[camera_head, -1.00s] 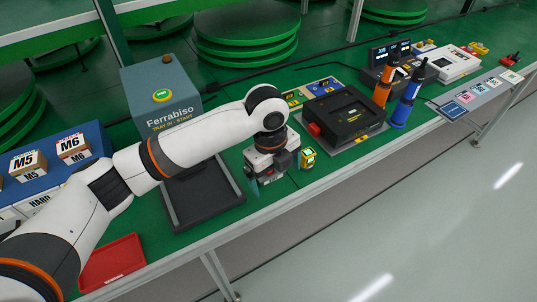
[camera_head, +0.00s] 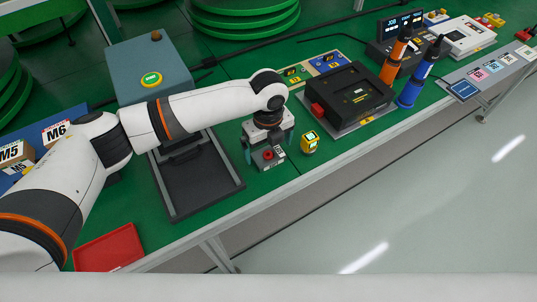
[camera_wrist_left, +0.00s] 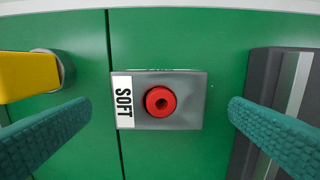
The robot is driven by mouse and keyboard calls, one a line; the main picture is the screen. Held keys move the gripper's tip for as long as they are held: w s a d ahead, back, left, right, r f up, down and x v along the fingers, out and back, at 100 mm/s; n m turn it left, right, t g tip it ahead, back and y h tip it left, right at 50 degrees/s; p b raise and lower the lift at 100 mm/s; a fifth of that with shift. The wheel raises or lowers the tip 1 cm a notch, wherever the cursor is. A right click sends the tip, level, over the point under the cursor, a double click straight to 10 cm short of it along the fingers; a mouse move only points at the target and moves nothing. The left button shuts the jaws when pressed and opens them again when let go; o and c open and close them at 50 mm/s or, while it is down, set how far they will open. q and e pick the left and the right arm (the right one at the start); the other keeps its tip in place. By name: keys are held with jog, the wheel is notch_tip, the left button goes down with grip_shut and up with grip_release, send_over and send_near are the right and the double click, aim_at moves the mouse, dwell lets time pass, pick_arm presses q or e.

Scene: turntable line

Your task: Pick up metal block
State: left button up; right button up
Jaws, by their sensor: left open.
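The metal block (camera_head: 269,160) is a grey block with a round red knob on top, on the green bench. In the left wrist view the block (camera_wrist_left: 190,85) lies mid-picture, with a white "SOFT" label at its left end. My left gripper (camera_head: 268,146) points down over the block. Its teal fingers are open, one on each side, with visible gaps to the block in the left wrist view. Nothing is held. The gripper body hides part of the block in the head view. My right gripper is not in view.
A yellow device (camera_head: 310,143) stands close right of the block. A dark tray (camera_head: 203,190) lies close on its left. A black machine (camera_head: 348,97) is farther right. A red tray (camera_head: 108,248) lies at the lower left. The bench's front edge is near the block.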

pick_arm(q)
notch_tip(320, 180, down, 2)
jog(key=shift+f, duration=0.35)
jog(key=c, duration=1.1)
jog(key=shift+c, duration=0.2)
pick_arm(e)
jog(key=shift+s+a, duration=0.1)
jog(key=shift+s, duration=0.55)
pick_arm(q)
jog(key=shift+r, duration=0.1)
